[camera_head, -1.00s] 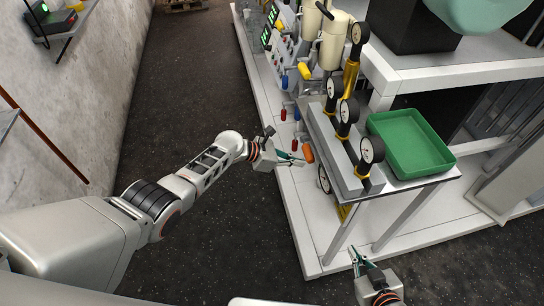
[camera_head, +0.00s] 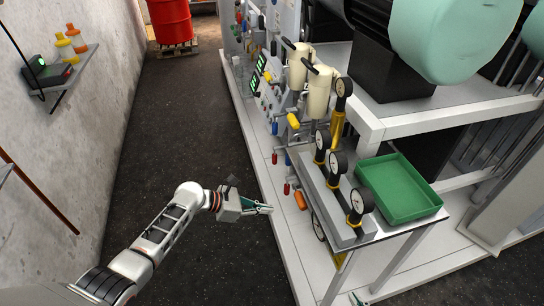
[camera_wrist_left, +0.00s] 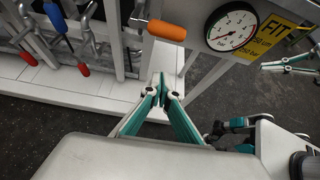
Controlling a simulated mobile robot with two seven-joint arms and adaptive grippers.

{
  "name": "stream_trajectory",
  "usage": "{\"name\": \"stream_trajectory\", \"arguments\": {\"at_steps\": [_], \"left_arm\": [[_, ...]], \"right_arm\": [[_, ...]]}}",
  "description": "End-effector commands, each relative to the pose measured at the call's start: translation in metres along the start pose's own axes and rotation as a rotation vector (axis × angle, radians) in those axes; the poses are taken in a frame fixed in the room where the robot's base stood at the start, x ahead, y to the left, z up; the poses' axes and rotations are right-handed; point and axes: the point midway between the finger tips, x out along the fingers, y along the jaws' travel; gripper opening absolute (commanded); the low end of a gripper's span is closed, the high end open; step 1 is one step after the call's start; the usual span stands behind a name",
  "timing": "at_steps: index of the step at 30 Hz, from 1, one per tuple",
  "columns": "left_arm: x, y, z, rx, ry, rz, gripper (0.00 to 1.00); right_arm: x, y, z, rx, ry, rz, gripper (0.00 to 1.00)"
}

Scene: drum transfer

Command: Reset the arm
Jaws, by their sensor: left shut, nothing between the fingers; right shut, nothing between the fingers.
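My left gripper (camera_head: 268,208) reaches in from the left, beside the valve rack's white base. It is shut and empty. The left wrist view shows its teal fingers (camera_wrist_left: 161,88) meeting at the tips below an orange valve handle (camera_wrist_left: 167,30), apart from it. My right gripper (camera_head: 358,299) shows only as fingertips at the bottom edge of the head view, near the table legs. Teal fingers that look like its own (camera_wrist_left: 285,67) show at the right of the left wrist view. It is shut with nothing seen in it. A red drum (camera_head: 171,20) stands on a pallet at the back.
The valve and gauge rack (camera_head: 335,200) stands right of my left gripper. A green tray (camera_head: 400,188) sits on a metal table. A wall shelf (camera_head: 68,80) with bottles is at upper left. The dark floor (camera_head: 165,120) between is clear.

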Motion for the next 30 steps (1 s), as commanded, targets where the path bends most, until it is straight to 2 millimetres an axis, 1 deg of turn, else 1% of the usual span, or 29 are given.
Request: {"name": "stream_trajectory", "arguments": {"at_steps": [5, 8, 11, 13, 15, 17, 18, 20, 21, 23, 24, 26, 27, 30], "left_arm": [[0.001, -0.002, -0.003, 0.01, 0.004, 0.002, 0.0], [0.003, -0.011, -0.02, 0.081, 0.033, 0.018, 0.0], [0.005, -0.03, -0.054, 0.248, 0.1, 0.051, 0.0], [0.004, -0.046, -0.083, 0.417, 0.166, 0.08, 0.0], [-0.002, -0.063, -0.11, 0.605, 0.243, 0.105, 0.0], [-0.009, -0.077, -0.131, 0.768, 0.312, 0.12, 0.0], [-0.016, -0.085, -0.142, 0.878, 0.36, 0.128, 0.0], [-0.027, -0.099, -0.159, 1.045, 0.436, 0.131, 0.0], [-0.036, -0.107, -0.167, 1.157, 0.488, 0.131, 0.0], [-0.051, -0.12, -0.178, 1.325, 0.57, 0.121, 0.0], [-0.062, -0.128, -0.184, 1.438, 0.625, 0.111, 0.0], [-0.08, -0.141, -0.189, 1.607, 0.711, 0.088, 0.0], [-0.093, -0.148, -0.191, 1.72, 0.77, 0.067, 0.0], [-0.124, -0.167, -0.19, 1.983, 0.911, 0.0, 0.0]], "right_arm": [[0.001, -0.001, -0.002, 0.002, 0.004, -0.001, 0.0], [0.001, -0.001, -0.002, 0.002, 0.004, -0.001, 0.0], [0.001, 0.0, -0.002, 0.002, 0.004, 0.001, 0.0], [0.001, 0.001, -0.002, 0.001, 0.003, 0.002, 0.0], [0.001, 0.002, -0.002, 0.0, 0.003, 0.003, 0.0], [0.001, 0.003, -0.001, -0.002, 0.002, 0.003, 0.0], [0.001, 0.003, -0.001, -0.003, 0.002, 0.003, 0.0], [0.001, 0.004, -0.001, -0.005, 0.001, 0.004, 0.0], [0.0, 0.004, 0.0, -0.007, 0.001, 0.004, 0.0], [0.0, 0.005, 0.0, -0.009, 0.0, 0.004, 0.0], [0.0, 0.005, 0.0, -0.009, 0.0, 0.004, 0.0], [0.0, 0.005, 0.001, -0.01, 0.0, 0.005, 0.0], [0.0, 0.005, 0.001, -0.01, -0.001, 0.004, 0.0], [0.0, 0.005, 0.001, -0.01, -0.001, 0.004, 0.0]]}}
